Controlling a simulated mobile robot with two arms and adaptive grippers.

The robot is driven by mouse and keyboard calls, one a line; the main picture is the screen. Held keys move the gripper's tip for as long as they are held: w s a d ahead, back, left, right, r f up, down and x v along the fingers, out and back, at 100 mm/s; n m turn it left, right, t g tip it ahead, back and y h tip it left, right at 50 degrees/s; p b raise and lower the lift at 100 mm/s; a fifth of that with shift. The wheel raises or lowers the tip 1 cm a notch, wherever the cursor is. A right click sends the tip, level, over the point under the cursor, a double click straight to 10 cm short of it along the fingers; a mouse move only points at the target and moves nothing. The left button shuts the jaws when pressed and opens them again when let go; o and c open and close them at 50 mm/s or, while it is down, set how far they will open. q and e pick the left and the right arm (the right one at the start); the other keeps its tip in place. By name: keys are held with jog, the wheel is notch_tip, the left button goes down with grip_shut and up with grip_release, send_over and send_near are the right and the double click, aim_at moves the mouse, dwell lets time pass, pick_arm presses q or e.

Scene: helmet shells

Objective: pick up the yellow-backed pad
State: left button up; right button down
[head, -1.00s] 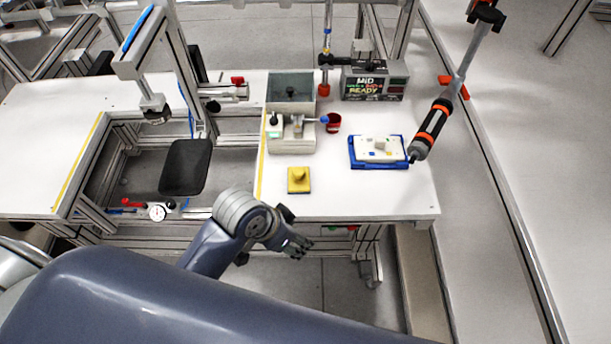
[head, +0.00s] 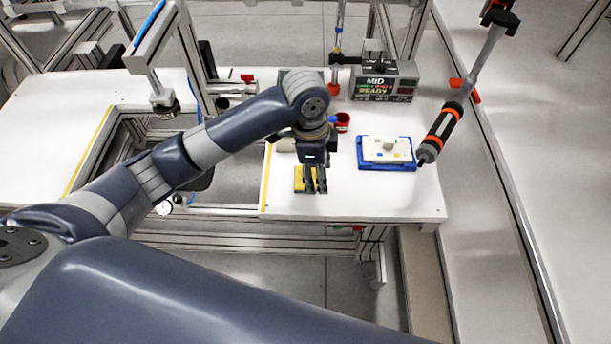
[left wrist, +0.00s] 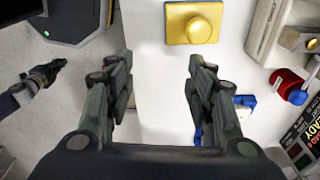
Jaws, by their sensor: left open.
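The yellow-backed pad (head: 299,180) lies flat on the white table near its front edge, a square with a round yellow knob on top. In the left wrist view the pad (left wrist: 193,23) is near the top edge, beyond my fingertips. My left gripper (head: 315,189) points down beside the pad's right side and partly covers it in the head view. In the left wrist view the left gripper (left wrist: 158,72) has its two fingers wide apart with nothing between them. My right gripper seems to be the small dark shape (left wrist: 42,78) at the left of that view; its jaws are unclear.
A blue tray (head: 364,165) with a white block stands right of the gripper. A red cup (head: 342,120) is behind it. A display box (head: 385,82) stands at the back. A hanging orange-and-black tool (head: 440,132) is at the right. Bare table lies between pad and tray.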

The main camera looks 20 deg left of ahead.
pick_arm(q)
jog(key=shift+m+y, duration=0.4)
jog(key=shift+y, duration=0.2)
jog(key=w+a+r, duration=0.1)
jog(key=a+r, duration=0.1)
jog(key=w+a+r, duration=0.2)
jog(key=shift+w+a, duration=0.15)
jog(key=shift+a, duration=0.05)
notch_tip(320, 180, down, 5)
jog(key=shift+f+p, duration=0.1)
jog(key=shift+p, duration=0.35)
jog(key=f, duration=0.2)
jog(key=f+p, duration=0.1)
jog(key=f, duration=0.1)
jog(key=shift+w+f+p, duration=0.2)
jog(key=shift+f+p, duration=0.1)
jog(key=shift+f, duration=0.3)
grip_shut()
pick_arm(e)
jog(key=shift+d+r, duration=0.25)
jog(key=shift+r, duration=1)
